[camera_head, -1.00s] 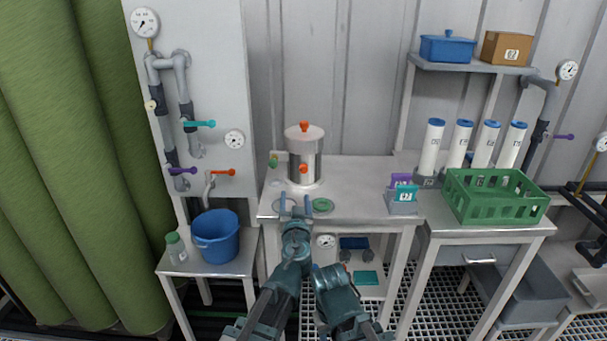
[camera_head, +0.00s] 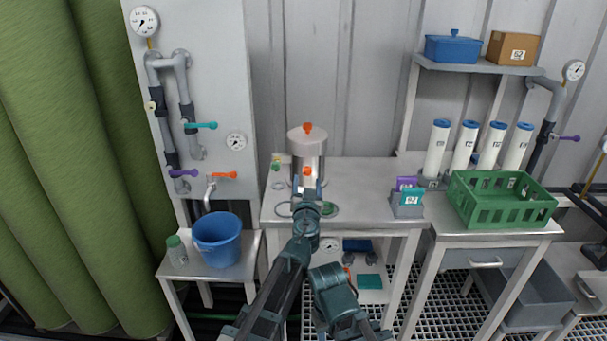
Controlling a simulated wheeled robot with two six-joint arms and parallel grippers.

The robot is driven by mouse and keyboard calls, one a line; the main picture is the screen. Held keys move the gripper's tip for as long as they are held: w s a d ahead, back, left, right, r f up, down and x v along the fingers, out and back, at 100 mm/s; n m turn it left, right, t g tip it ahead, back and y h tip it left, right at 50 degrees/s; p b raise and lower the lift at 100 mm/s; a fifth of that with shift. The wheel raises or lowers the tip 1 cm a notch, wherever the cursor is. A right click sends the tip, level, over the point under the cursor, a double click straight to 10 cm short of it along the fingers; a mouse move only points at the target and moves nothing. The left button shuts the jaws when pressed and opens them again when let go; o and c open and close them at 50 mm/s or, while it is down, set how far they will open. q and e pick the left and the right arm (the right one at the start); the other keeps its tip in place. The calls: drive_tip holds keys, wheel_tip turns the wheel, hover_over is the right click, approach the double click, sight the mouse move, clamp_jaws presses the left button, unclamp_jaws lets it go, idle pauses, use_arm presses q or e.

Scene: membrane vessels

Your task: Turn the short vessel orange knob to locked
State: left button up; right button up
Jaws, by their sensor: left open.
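The short vessel (camera_head: 307,147) is a silver cylinder with a pale lid, upright at the back of the small metal table. An orange knob (camera_head: 308,171) is on its front, low down, and another orange knob (camera_head: 308,127) tops the lid. My left gripper (camera_head: 307,186) is open, with its fingers pointing at the vessel's front just below the front knob. The fingers and wrist cover the lower part of the vessel. I cannot tell whether the fingers touch the knob. My other arm shows low in the middle, but its gripper is not clearly visible.
A green ring (camera_head: 328,209) lies right of my left wrist. A card holder (camera_head: 407,205) stands at the table's right. A green crate (camera_head: 502,207) and white tubes (camera_head: 438,147) are farther right. A blue bucket (camera_head: 217,241) stands on the lower left table.

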sight(307, 174)
use_arm(q)
drive_tip(key=w, duration=0.4)
drive_tip(key=shift+w, duration=0.35)
drive_tip(key=shift+c, duration=0.2)
clamp_jaws()
